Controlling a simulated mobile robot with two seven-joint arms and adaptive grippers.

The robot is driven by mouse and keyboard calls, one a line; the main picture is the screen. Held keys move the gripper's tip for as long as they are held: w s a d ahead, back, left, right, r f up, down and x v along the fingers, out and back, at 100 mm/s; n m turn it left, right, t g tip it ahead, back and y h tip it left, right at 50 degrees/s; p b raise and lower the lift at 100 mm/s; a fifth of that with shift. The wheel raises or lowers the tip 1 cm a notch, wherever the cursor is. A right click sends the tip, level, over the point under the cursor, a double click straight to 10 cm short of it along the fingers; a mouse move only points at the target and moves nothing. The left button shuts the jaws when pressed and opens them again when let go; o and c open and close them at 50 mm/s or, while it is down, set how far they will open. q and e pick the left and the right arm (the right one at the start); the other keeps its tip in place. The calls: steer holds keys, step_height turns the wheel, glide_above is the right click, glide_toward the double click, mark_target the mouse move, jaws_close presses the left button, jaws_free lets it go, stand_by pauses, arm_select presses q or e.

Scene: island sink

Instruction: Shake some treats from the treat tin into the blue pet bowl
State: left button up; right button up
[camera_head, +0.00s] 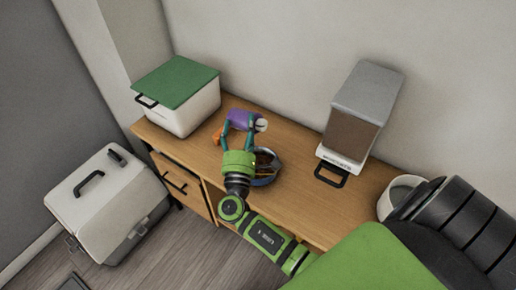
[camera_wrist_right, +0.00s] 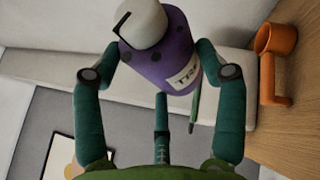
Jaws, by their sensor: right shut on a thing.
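The purple treat tin (camera_head: 239,118) has a whitish end (camera_head: 261,125) and lies tilted in the air above the wooden cabinet top. My right gripper (camera_head: 239,127) is shut on it. In the right wrist view the tin (camera_wrist_right: 165,62) sits between both fingers, with its pale end (camera_wrist_right: 141,24) at the top and part of a lettered label showing. The blue pet bowl (camera_head: 264,181) stands on the cabinet top just right of the gripper, partly hidden by my right arm. Something brownish shows inside it. My left gripper is not in view.
An orange cup-like thing (camera_wrist_right: 277,42) is near the tin. A white bin with a green lid (camera_head: 178,85) stands left, a grey-topped food container (camera_head: 365,95) right. A white bowl (camera_head: 391,197) is far right. A pet carrier (camera_head: 108,205) sits on the floor.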

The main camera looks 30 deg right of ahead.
mark_target(244, 116)
step_height(244, 116, up, 3)
steer(key=n+g+y+p, duration=0.1)
steer(key=n+p, duration=0.2)
steer(key=p, duration=0.5)
steer(key=n+g+y+p, duration=0.2)
steer(key=n+p, duration=0.2)
steer(key=p, duration=0.4)
steer(key=shift+n, duration=0.3)
steer(key=shift+f+n, duration=0.3)
steer(key=shift+f, duration=0.05)
steer(key=shift+n+g, duration=0.3)
steer(key=shift+g, duration=0.2)
steer(key=n+g, duration=0.1)
steer(key=r+n+g, duration=0.1)
steer(key=n+g, duration=0.1)
steer(key=shift+r+n+y, duration=0.1)
steer(key=shift+n+y, duration=0.2)
